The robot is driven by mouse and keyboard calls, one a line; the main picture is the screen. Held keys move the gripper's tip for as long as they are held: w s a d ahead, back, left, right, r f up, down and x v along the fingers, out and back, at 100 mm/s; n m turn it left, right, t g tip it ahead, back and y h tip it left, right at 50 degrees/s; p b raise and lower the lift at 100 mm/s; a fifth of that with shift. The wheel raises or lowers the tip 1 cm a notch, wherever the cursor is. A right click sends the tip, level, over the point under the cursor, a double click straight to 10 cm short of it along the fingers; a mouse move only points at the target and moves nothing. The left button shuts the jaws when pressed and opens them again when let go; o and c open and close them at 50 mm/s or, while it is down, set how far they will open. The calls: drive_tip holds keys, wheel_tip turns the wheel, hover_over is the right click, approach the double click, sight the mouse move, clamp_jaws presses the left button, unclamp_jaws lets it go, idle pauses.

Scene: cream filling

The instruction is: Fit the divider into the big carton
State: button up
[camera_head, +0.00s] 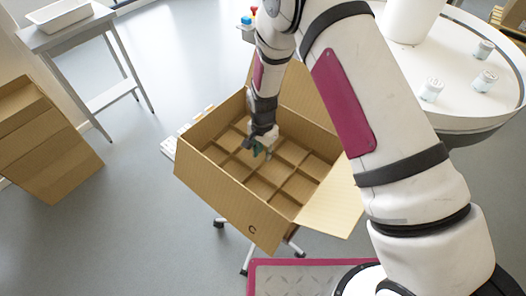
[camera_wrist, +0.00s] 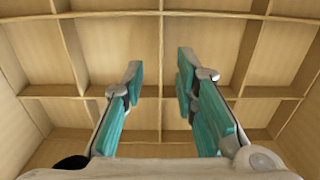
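The big carton (camera_head: 222,203) is an open brown cardboard box, marked C on its front wall, with flaps folded outward. The divider (camera_head: 274,193) is a brown cardboard grid inside it, its top edges below the carton's rim. Whether it touches the bottom is hard to tell. My gripper (camera_head: 264,150) reaches down into the carton over the grid. In the wrist view my gripper (camera_wrist: 160,82) has its two teal-padded fingers apart, one on each side of a divider panel (camera_wrist: 160,48). A gap shows between the panel and each finger.
A round white table (camera_head: 455,70) with small jars stands at the right. A grey side table (camera_head: 90,32) with a white tray is at the back left. Cardboard (camera_head: 45,145) stands at the far left. An open flap (camera_head: 330,208) sticks out right.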

wheel_tip(320, 180, up, 12)
idle(0.7)
idle(0.6)
drive_tip(key=s+d+r+n+t, duration=0.1)
drive_tip(key=s+d+r, duration=0.15)
drive_tip(key=r, duration=0.55)
drive_tip(key=s+d+r+n, duration=0.1)
drive_tip(key=d+r, duration=0.3)
drive_tip(key=r, duration=0.3)
drive_tip(key=s+d+r+n+t, duration=0.15)
drive_tip(key=d+r, duration=0.25)
drive_tip(key=r, duration=0.4)
drive_tip(key=s+d+r+n+t, duration=0.1)
drive_tip(key=s+d+r, duration=0.2)
drive_tip(key=s, duration=0.3)
drive_tip(key=s+d+r+n+t, duration=0.1)
drive_tip(key=s+d+r, duration=0.2)
drive_tip(key=s, duration=0.4)
drive_tip(key=s+d+r+n+t, duration=0.1)
drive_tip(key=s+d+r+n, duration=0.1)
drive_tip(key=s, duration=0.5)
drive_tip(key=shift+d+r, duration=0.75)
drive_tip(key=shift+d, duration=0.05)
